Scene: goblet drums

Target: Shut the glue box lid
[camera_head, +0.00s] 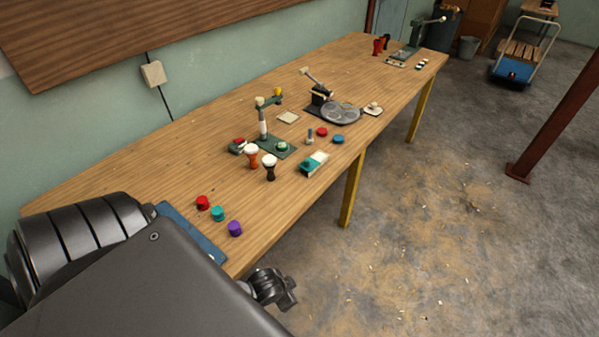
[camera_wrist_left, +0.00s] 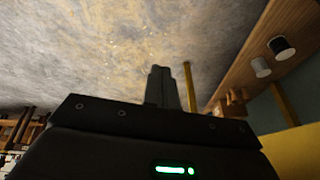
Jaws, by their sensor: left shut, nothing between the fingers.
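A small teal-and-white box (camera_head: 313,163), which may be the glue box, sits near the front edge of the long wooden table in the head view. It is too small to tell its lid's position. My left gripper (camera_wrist_left: 171,88) shows in the left wrist view with its fingers together and empty, away from the box. In the head view my large grey arm fills the lower left, and a dark part of me sticks out past the table's front edge; I cannot make out fingers there. My right gripper is not in view.
The wooden table (camera_head: 195,158) holds two goblet drums (camera_head: 269,166), red, teal and purple pieces (camera_head: 235,228) near a blue mat (camera_head: 207,247), a green-based stand (camera_head: 276,147) and a grey round tray (camera_head: 341,113). Floor in front is open. A cart (camera_head: 520,63) stands far right.

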